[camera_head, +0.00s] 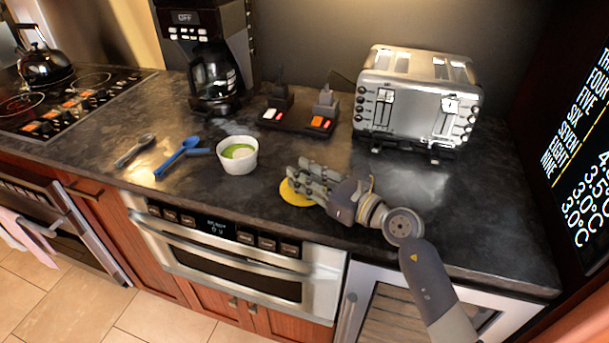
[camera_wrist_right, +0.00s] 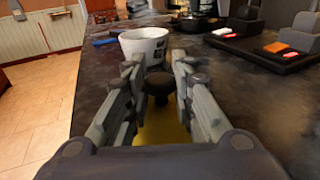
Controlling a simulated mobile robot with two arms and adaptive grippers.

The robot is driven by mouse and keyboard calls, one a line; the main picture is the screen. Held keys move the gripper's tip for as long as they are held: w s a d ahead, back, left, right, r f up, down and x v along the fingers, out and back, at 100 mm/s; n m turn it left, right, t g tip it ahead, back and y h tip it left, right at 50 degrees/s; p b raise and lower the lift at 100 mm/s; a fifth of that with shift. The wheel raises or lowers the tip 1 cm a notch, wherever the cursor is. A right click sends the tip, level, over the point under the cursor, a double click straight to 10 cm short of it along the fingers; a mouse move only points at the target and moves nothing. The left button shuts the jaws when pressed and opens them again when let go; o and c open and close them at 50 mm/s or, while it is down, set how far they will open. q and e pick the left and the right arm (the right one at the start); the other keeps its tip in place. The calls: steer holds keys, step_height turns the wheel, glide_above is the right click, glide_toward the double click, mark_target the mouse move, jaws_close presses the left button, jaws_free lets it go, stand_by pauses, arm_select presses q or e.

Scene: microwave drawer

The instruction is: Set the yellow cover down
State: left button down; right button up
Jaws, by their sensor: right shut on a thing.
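The yellow cover (camera_head: 293,193) is a flat round disc with a dark knob (camera_wrist_right: 158,84) on top. It is at the counter surface, right of the white bowl; I cannot tell whether it touches the counter. My right gripper (camera_head: 300,181) is shut on the cover's knob, with a finger on each side of it in the right wrist view (camera_wrist_right: 158,80). The gripper hides much of the cover in the head view. The white bowl (camera_head: 237,162) holds something green and stands uncovered; it also shows ahead in the right wrist view (camera_wrist_right: 145,43). My left gripper is not in view.
A blue spoon (camera_head: 177,157) and a grey utensil (camera_head: 135,150) lie left of the bowl. A coffee maker (camera_head: 210,60), a dark stand with orange and red items (camera_head: 300,118) and a toaster (camera_head: 417,100) stand behind. The counter's front edge is close to the cover.

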steer(key=o, duration=0.9)
steer(key=shift+f, duration=0.1)
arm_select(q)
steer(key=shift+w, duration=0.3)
arm_select(e)
steer(key=b+v, duration=0.1)
steer(key=v, duration=1)
steer(key=shift+s+d+r+b, duration=0.2)
steer(key=shift+s+d+b, duration=0.1)
steer(key=shift+s+d, duration=0.1)
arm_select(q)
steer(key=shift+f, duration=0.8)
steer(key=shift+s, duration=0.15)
